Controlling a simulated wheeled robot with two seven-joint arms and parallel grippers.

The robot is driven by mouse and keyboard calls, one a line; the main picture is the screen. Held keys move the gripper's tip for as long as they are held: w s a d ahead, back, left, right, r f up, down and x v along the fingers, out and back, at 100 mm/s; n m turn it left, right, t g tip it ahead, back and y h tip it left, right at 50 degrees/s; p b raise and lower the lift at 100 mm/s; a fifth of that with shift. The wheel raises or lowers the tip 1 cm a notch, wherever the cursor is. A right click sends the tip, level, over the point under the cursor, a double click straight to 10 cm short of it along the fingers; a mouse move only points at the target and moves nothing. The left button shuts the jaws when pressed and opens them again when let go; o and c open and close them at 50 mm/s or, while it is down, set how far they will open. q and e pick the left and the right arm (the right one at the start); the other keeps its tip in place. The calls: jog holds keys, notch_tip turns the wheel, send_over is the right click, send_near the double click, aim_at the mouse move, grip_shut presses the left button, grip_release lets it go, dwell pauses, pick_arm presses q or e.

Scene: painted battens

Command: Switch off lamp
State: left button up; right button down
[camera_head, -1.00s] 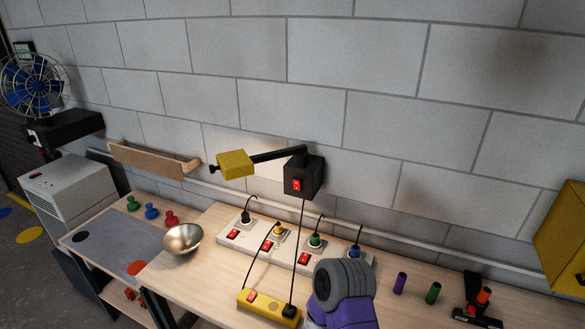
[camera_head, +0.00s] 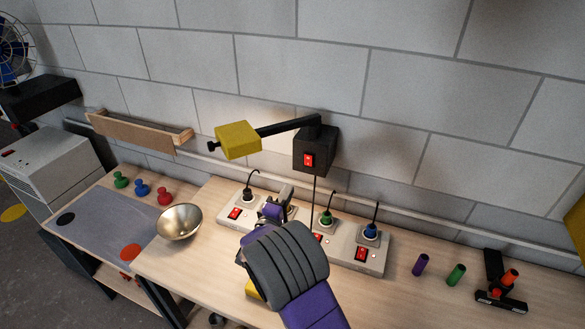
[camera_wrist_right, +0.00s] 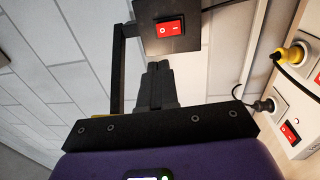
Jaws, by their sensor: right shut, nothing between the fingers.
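The lamp has a yellow head (camera_head: 238,140) on a black arm (camera_head: 285,127) fixed to a black wall box (camera_head: 325,147). A red rocker switch (camera_head: 308,160) sits on the box's front. The wall behind the head looks brightly lit. In the right wrist view the red switch (camera_wrist_right: 169,29) shows close, on the box (camera_wrist_right: 185,45). My right gripper (camera_head: 286,191) is shut and empty, below and left of the box in the head view. Its fingertips (camera_wrist_right: 158,68) point towards the box, just below the switch in the wrist view; contact is not seen. My left gripper is out of view.
A white power strip (camera_head: 345,247) with red switches and plugs lies behind my right arm. A yellow strip (camera_head: 253,289) is mostly hidden by my arm. A metal bowl (camera_head: 179,222) stands left; purple (camera_head: 420,265) and green (camera_head: 456,275) cylinders stand right.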

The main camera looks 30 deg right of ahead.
jog(key=s, duration=0.1)
send_near(308, 158)
jog(key=x, duration=0.7)
jog(key=shift+a+p, duration=0.15)
jog(key=shift+p, duration=0.15)
dwell(0.3)
